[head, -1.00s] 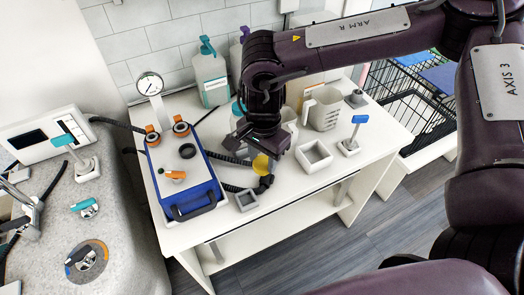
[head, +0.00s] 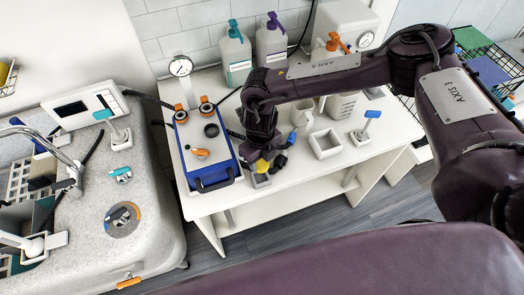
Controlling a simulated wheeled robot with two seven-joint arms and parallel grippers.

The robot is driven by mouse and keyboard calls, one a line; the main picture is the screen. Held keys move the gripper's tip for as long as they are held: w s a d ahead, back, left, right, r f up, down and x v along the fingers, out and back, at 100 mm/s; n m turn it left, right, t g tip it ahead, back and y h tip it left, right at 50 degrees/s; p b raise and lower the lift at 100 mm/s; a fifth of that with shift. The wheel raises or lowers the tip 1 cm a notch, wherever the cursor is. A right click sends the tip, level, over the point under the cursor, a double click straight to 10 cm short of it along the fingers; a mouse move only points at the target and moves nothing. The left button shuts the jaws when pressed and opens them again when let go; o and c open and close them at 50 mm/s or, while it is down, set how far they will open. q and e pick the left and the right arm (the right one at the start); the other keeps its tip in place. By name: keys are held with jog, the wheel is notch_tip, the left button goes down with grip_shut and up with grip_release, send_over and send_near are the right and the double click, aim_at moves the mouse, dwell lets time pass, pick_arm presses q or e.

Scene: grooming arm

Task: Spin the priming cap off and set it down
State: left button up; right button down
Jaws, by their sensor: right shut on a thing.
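My right gripper (head: 261,156) reaches down over the front of the white table, just right of the blue pump box (head: 221,176). It is shut on a yellow piece, which I take to be the priming cap (head: 262,166). The cap is mostly hidden by the fingers and shows just above or at a small grey square tray (head: 261,182); I cannot tell whether they touch. A black round port (head: 211,130) sits on the box's white top, with an orange-handled valve (head: 200,153) in front of it. My left gripper is not in view.
Black hose ends (head: 281,160) lie close right of the gripper. A pale square bin (head: 326,143), a blue-topped stand (head: 366,127) and a jug (head: 302,112) stand farther right. Pump bottles (head: 236,56) and a gauge (head: 181,67) stand behind. The grey tub (head: 160,195) is left.

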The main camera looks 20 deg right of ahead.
jog(key=shift+f+b, duration=2.4)
jog(key=shift+f, duration=0.85)
jog(key=c, duration=0.8)
grip_release()
jog(key=shift+o, duration=0.2)
jog(key=shift+r, duration=0.1)
jog(key=shift+w+r, duration=0.1)
jog(key=shift+r, duration=0.3)
notch_tip(320, 180, up, 6)
jog(key=shift+r+b, duration=0.1)
jog(key=shift+b, duration=1.1)
jog(key=shift+r, duration=0.35)
